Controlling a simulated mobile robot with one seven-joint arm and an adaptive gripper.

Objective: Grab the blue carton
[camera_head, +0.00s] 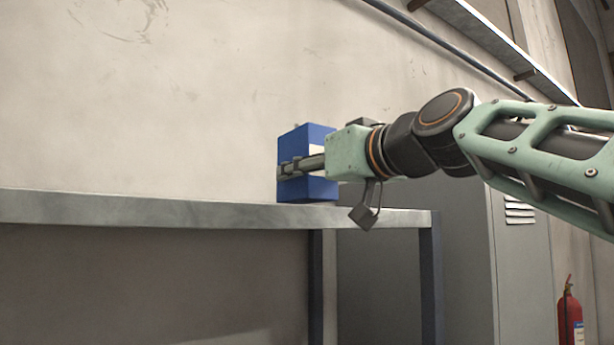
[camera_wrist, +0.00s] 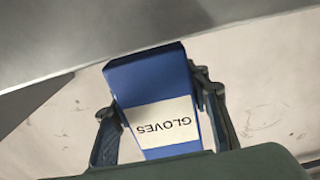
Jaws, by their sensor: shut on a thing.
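The blue carton (camera_head: 309,189) stands upright on a grey shelf (camera_head: 180,210), near its right end. My gripper (camera_head: 288,169) reaches in from the right and is shut on the carton, about halfway up. In the wrist view the carton (camera_wrist: 153,80) shows a white label reading GLOVES, upside down. The fingers of my gripper (camera_wrist: 160,125) lie on both sides of it. The carton's base is at the shelf surface; I cannot tell whether it is lifted slightly.
A pale wall (camera_head: 150,100) stands behind the shelf. The shelf left of the carton is clear. A grey locker (camera_head: 520,255) and a red fire extinguisher (camera_head: 570,315) are at the lower right. A pipe (camera_head: 430,35) runs along the wall above.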

